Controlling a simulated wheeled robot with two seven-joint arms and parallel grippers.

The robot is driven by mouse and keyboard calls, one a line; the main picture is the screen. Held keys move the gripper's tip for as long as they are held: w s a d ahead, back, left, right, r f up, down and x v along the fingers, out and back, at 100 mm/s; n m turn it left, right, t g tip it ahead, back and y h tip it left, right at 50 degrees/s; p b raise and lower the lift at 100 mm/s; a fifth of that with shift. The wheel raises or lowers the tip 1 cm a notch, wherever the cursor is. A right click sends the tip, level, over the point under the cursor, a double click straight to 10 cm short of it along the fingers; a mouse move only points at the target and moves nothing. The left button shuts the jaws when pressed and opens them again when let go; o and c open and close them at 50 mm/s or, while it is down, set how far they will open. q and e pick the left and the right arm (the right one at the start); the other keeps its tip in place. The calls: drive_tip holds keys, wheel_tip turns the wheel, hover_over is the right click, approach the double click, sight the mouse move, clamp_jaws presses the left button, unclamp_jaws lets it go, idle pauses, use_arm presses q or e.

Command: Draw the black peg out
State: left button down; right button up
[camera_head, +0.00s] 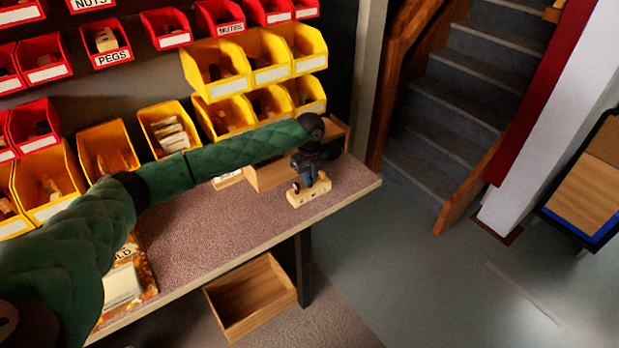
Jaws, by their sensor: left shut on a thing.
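A small light wooden block (309,194) with dark holes in its front side sits near the right end of the bench. My left gripper (308,181) points down at the top of this block, with its arm reaching across from the left. It is shut on the black peg, which the dark fingers largely hide. I cannot tell how deep the peg sits in the block. My right gripper is out of view.
A wooden box (267,176) stands behind the block on the bench (222,230). Yellow bins (216,72) and red bins (166,28) line the wall. An open wooden drawer or box (250,298) is below the bench's front edge. The bench front is mostly clear.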

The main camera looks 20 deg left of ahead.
use_arm(q)
drive_tip(key=shift+r+p, duration=0.75)
drive_tip(key=shift+p, duration=0.15)
idle(1.3)
drive_tip(key=shift+r+p, duration=1.6)
wheel_tip(320, 180, up, 7)
drive_tip(key=p, duration=0.5)
drive_tip(key=shift+p, duration=0.4)
